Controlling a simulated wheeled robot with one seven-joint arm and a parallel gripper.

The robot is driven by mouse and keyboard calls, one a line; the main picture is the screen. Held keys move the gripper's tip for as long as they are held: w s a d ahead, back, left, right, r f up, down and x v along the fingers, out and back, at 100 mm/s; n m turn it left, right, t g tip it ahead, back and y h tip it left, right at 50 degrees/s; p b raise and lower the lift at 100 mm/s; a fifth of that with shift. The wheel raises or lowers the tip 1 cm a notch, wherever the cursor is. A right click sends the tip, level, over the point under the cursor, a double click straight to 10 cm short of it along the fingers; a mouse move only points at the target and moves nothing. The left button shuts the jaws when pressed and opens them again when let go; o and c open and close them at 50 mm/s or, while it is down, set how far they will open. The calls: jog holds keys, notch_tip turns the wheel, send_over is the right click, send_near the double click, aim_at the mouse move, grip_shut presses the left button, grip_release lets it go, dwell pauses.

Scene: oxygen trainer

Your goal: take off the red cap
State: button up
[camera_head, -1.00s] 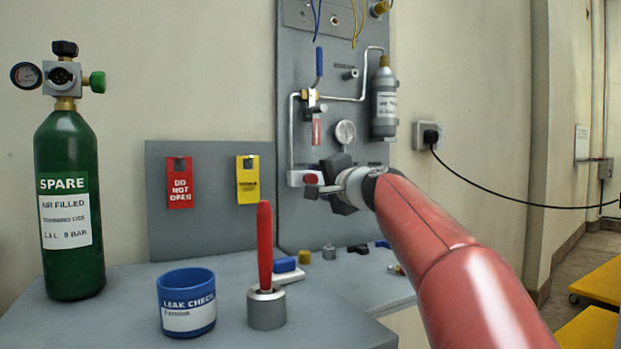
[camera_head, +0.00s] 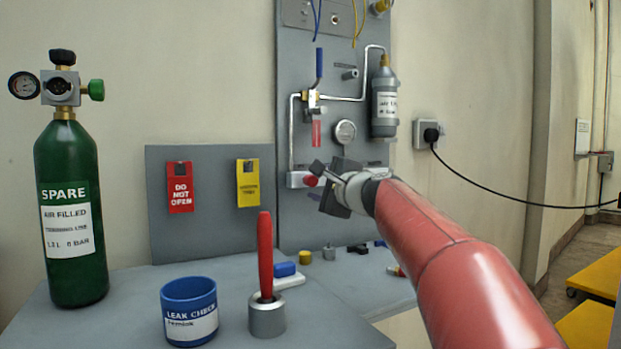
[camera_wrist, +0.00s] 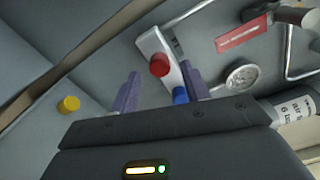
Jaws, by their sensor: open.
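The red cap (camera_head: 311,181) sits on the front of a pale manifold block (camera_head: 294,180) low on the grey panel. In the wrist view the red cap (camera_wrist: 159,64) is on the block (camera_wrist: 148,42), with a blue cap (camera_wrist: 180,96) beside it. My gripper (camera_head: 317,182) is close to the red cap in the head view, and partly hides the block's right part. In the wrist view my gripper (camera_wrist: 163,88) is open, its fingers either side of and short of the red cap, with nothing held.
A gauge (camera_head: 345,132), a red-tagged valve (camera_head: 316,130) and a grey cylinder (camera_head: 384,102) are above on the panel. A yellow cap (camera_head: 304,256) and blue-topped item (camera_head: 284,270) lie on the bench below. The green cylinder (camera_head: 70,170) stands at left.

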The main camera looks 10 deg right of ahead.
jog(key=shift+r+m+p, duration=0.15)
jog(key=shift+m+p, duration=0.45)
jog(key=shift+m, duration=0.8)
jog(key=shift+f+m, duration=0.2)
jog(key=shift+m, duration=0.2)
